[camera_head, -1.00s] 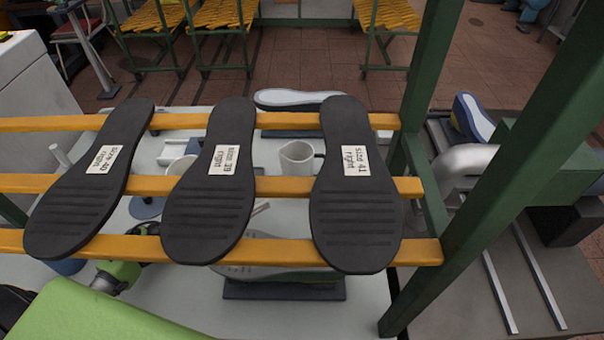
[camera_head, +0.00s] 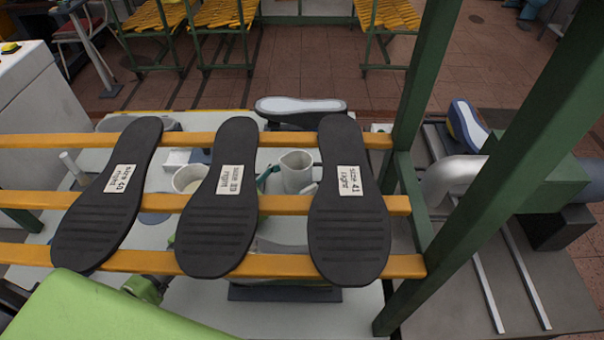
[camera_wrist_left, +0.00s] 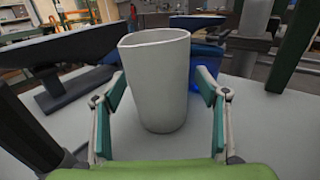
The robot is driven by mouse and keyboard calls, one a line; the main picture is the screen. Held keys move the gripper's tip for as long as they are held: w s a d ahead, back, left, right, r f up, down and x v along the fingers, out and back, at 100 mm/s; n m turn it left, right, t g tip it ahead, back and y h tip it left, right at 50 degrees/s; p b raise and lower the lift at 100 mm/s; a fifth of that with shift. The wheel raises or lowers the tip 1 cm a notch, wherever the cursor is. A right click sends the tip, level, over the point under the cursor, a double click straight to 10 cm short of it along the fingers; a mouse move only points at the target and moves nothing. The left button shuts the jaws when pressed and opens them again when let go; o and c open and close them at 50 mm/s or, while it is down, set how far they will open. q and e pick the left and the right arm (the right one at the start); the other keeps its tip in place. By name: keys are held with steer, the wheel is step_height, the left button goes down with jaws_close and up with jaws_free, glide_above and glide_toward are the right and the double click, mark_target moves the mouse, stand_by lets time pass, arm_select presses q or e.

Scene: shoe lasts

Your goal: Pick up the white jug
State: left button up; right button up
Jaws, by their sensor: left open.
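The white jug (camera_head: 297,168) stands upright on the pale table behind the rack, between the middle and right soles. In the left wrist view the jug (camera_wrist_left: 158,80) stands upright between the two fingers, its rim and spout facing up. My left gripper (camera_wrist_left: 161,88) is open, one finger on each side of the jug; I cannot tell whether either touches it. In the head view parts of the left gripper (camera_head: 288,184) show beside the jug, and a sole and rack bar hide the rest. My right gripper is not in view.
Black soles marked right (camera_head: 349,205) lie across the orange rack bars (camera_head: 280,265) in front of the jug. A white cup (camera_head: 188,178) stands left of the jug. A shoe last (camera_head: 300,105) is behind it. Green rack posts (camera_head: 420,90) rise at right.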

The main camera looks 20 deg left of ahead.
arm_select(q)
steer(key=c, duration=1.3)
steer(key=shift+c, duration=0.2)
steer(key=shift+r, duration=0.2)
